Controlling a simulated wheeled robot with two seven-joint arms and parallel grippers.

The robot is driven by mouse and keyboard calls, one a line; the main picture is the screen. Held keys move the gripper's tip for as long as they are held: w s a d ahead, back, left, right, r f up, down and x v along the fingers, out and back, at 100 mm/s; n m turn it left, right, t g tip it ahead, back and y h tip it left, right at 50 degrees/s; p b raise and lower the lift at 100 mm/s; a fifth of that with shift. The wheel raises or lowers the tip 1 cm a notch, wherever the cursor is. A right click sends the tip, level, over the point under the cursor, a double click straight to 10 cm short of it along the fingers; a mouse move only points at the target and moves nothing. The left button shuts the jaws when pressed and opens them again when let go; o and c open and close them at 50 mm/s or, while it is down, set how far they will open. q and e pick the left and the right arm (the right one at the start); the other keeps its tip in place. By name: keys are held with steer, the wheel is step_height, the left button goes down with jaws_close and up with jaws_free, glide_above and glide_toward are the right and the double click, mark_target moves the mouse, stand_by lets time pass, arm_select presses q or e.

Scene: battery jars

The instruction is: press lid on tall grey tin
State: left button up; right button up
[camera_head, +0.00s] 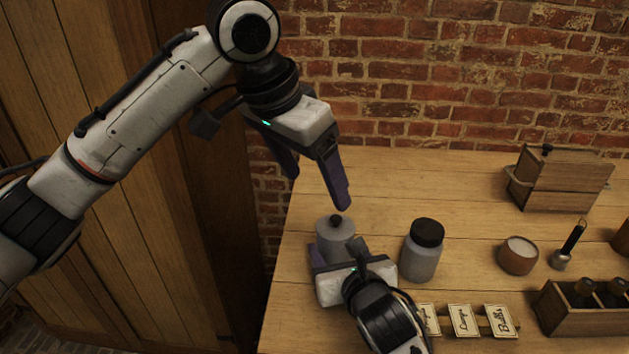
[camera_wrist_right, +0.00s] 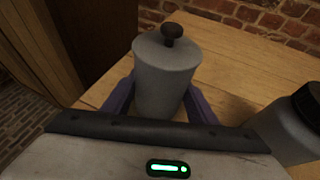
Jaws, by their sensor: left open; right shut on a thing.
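The tall grey tin (camera_head: 334,243) stands upright near the left end of the wooden table. Its grey lid with a dark knob (camera_head: 336,221) sits on top; the lid also shows in the right wrist view (camera_wrist_right: 170,50), where I cannot make out a gap beneath it. My right gripper (camera_wrist_right: 160,98) is shut on the tin's body, one purple finger on each side. My left gripper (camera_head: 318,190) is open and empty, above and slightly left of the lid, fingers pointing down. The right gripper and arm hide the tin's lower part in the head view.
A grey jar with a black lid (camera_head: 424,250) stands right of the tin. Label cards (camera_head: 463,320) lie in front. A wooden box (camera_head: 560,181), a small bowl (camera_head: 518,255) and a crate (camera_head: 585,311) stand farther right. The table behind the tin is clear.

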steer(key=o, duration=1.6)
steer(key=p+v, duration=0.1)
steer(key=v, duration=0.9)
steer(key=shift+s, duration=0.2)
